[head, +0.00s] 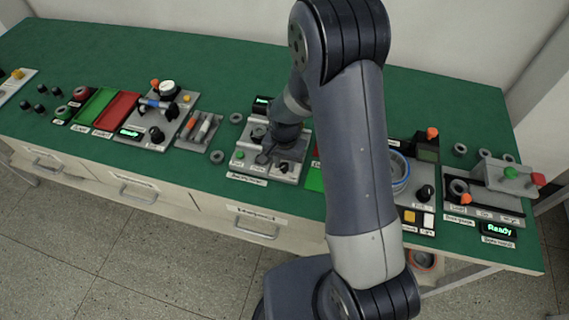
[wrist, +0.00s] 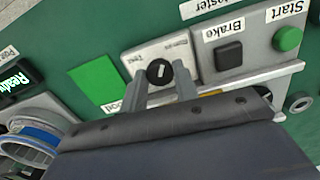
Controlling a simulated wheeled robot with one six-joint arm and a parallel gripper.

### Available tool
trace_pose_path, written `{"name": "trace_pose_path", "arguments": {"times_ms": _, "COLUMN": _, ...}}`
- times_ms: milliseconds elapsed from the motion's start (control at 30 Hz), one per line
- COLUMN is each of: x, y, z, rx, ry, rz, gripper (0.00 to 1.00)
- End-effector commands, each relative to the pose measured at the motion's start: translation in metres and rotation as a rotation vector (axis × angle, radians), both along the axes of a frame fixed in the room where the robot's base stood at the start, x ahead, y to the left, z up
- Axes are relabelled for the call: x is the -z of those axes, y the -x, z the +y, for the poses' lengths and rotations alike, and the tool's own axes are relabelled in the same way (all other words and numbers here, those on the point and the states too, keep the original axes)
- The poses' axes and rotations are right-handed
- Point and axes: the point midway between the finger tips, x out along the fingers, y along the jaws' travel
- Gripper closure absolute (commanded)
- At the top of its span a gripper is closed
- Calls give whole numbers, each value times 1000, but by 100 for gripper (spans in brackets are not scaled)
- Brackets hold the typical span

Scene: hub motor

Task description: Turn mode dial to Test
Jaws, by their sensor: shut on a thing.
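The mode dial (wrist: 159,71) is a small round black knob with a white pointer mark, on a light plate in the wrist view. A label that reads Test (wrist: 126,60) is on the left of the plate. Another label, too small to read, is at its upper right. My gripper (wrist: 160,88) has one finger on each side of the dial and is shut on it. The pointer is near upright in the picture, not clearly towards Test. In the head view my arm reaches down to this grey tester panel (head: 240,170), and the fingers are hard to make out.
Beside the dial are a black Brake button (wrist: 229,54) and a green Start button (wrist: 287,39). A green tray (wrist: 96,84) and a blue-rimmed ring (wrist: 30,143) lie on the other side. Other stations fill the green bench (head: 440,85); its back strip is clear.

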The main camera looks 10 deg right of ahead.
Motion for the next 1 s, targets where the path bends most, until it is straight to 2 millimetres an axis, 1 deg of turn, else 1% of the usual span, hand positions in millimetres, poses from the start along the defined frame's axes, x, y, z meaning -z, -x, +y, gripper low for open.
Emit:
{"name": "trace_pose_path", "arguments": {"times_ms": 100, "x": 3, "y": 0, "z": 0, "rx": -95, "ry": -1, "rz": -1, "gripper": 94}}
{"name": "trace_pose_path", "arguments": {"times_ms": 1000, "x": 1, "y": -1, "z": 0, "rx": -937, "ry": -1, "rz": -2, "gripper": 94}}
